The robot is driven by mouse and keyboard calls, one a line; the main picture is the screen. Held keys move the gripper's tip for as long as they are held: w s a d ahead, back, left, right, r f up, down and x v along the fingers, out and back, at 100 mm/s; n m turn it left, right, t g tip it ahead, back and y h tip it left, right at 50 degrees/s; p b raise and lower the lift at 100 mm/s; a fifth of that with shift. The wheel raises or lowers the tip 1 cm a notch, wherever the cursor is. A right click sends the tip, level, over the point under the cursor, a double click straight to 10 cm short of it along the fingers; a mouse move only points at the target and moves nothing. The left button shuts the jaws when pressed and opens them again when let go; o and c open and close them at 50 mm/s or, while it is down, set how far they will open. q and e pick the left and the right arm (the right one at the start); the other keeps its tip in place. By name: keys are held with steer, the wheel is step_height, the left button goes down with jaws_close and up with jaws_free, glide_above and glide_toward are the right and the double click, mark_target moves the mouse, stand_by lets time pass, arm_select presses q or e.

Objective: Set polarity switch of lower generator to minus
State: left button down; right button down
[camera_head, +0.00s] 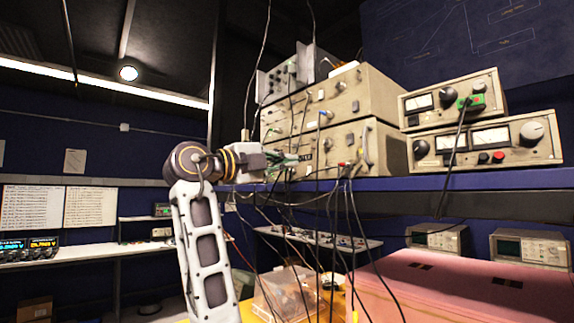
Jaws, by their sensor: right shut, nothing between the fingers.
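Beige generators stand stacked on the shelf. The lower generator (378,150) is at the bottom, with its front facing left and a handle at its right end. The upper generator (372,92) sits on it.
Cables hang in front of the stack and below the shelf. Two metered units, an upper (440,118) and a lower (512,153), stand to the right. Below are a pink foam surface (440,290), a clear box (285,292) and oscilloscopes (530,247).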

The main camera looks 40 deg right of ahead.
arm_select(q)
steer(key=shift+w+a+f+b, duration=0.2)
steer(key=shift+w+a, duration=0.05)
steer(key=shift+a, duration=0.2)
steer(key=shift+w+a+f+b, duration=0.15)
steer(key=shift+w+a+b, duration=0.1)
steer(key=shift+a, duration=0.2)
arm_select(e)
steer(key=a+r, duration=0.1)
steer(key=a, duration=0.7)
steer(key=shift+s, duration=0.25)
arm_select(q)
steer(key=shift+d, duration=0.1)
arm_select(e)
steer(key=shift+a, duration=0.1)
